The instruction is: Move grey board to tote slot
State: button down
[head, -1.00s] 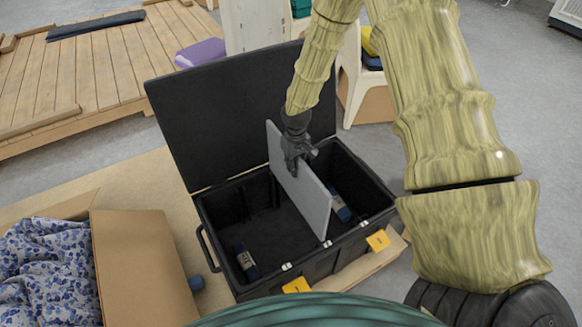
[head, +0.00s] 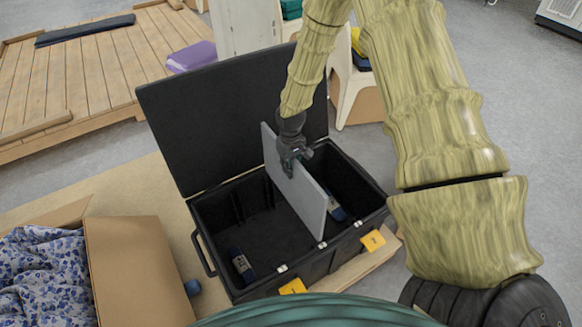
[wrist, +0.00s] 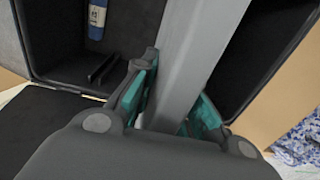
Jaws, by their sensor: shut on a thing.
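The grey board (head: 298,197) stands upright on edge across the inside of the open black tote (head: 262,276), right of its middle. Its top part rises above the tote rim, and its lower edge is hidden inside. My gripper (head: 290,170) is shut on the board's top edge near its far end. In the wrist view the teal-padded fingers of my gripper (wrist: 168,105) lie on both sides of the grey board (wrist: 195,55). Ridged slot guides (head: 238,207) show on the tote's far wall. I cannot tell whether the board sits in a slot.
The tote's lid (head: 225,115) stands open behind. A cardboard box (head: 135,270) with patterned cloth stands left.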

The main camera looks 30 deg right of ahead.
aim_at(291, 182)
jog(key=shift+f, duration=0.15)
jog(key=shift+f+b, duration=0.85)
jog(key=shift+f, duration=1.35)
jog(key=shift+f+b, duration=0.55)
jog(key=shift+f, duration=0.85)
jog(key=shift+f, duration=0.1)
